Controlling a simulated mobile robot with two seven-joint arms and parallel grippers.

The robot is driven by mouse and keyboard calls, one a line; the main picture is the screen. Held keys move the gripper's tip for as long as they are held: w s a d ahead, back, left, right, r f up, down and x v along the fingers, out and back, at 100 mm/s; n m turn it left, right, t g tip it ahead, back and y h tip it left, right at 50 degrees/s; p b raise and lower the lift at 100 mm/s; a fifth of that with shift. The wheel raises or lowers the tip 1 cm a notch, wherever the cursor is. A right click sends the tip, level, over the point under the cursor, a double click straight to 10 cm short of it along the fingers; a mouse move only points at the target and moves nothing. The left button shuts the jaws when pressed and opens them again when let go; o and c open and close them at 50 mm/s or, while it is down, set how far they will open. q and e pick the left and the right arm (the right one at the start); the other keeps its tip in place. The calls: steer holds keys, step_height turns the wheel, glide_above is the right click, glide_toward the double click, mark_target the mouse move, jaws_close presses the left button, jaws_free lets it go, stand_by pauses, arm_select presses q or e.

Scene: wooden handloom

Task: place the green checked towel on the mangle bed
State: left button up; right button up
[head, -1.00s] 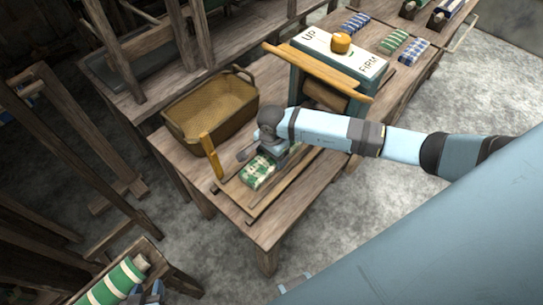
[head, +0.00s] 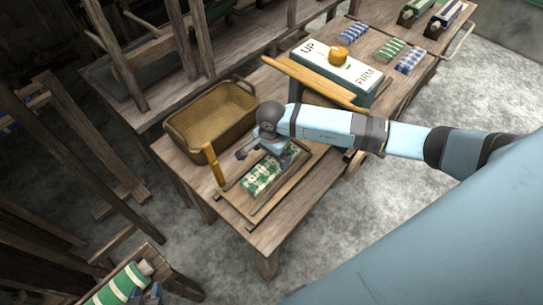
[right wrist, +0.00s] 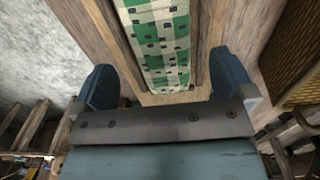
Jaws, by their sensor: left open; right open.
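The green checked towel (head: 262,178), folded into a long green-and-white strip, lies flat on the wooden mangle bed (head: 238,203), between its two side rails. It also shows in the right wrist view (right wrist: 160,40), running away from the gripper. My right gripper (head: 270,150) is just above the towel's far end in the head view. In the right wrist view its two fingers (right wrist: 168,82) are spread wide, with the towel between and beyond them and nothing gripped. The wrist hides part of the bed.
A wicker basket (head: 213,118) stands left of the bed, with an upright wooden handle (head: 216,163) between. The mangle box marked UP and FIRM (head: 335,68) stands behind. Folded towels (head: 391,49) lie further back. Striped rolls (head: 122,285) sit at lower left.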

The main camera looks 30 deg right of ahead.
mark_target(272, 165)
step_height(272, 165, up, 6)
steer(key=f+p, duration=0.1)
steer(key=p, duration=0.1)
steer(key=s+a+r+m+g+y, duration=0.1)
steer(key=s+a+m+y, duration=0.1)
steer(key=s+a+y, duration=0.45)
steer(key=s+a+r+m+y, duration=0.1)
steer(key=s+a+m+y, duration=0.15)
steer(key=a, duration=0.65)
steer(key=s+a+r+m+t+y, duration=0.1)
steer(key=a+r+m+t+y, duration=0.55)
steer(key=m, duration=0.55)
steer(key=d+f+m+t+h, duration=0.2)
steer(key=d+m+t+h, duration=0.65)
steer(key=m, duration=1.55)
steer(key=s+d+f+m+g+h, duration=0.3)
steer(key=s+d+f+m, duration=0.5)
steer(key=f+m, duration=0.3)
steer(key=s+m, duration=0.1)
steer(key=m, duration=0.2)
steer(key=shift+s+f+h, duration=0.2)
steer(key=shift+s+h, duration=0.15)
steer(key=shift+h, duration=0.05)
steer(key=shift+d, duration=0.1)
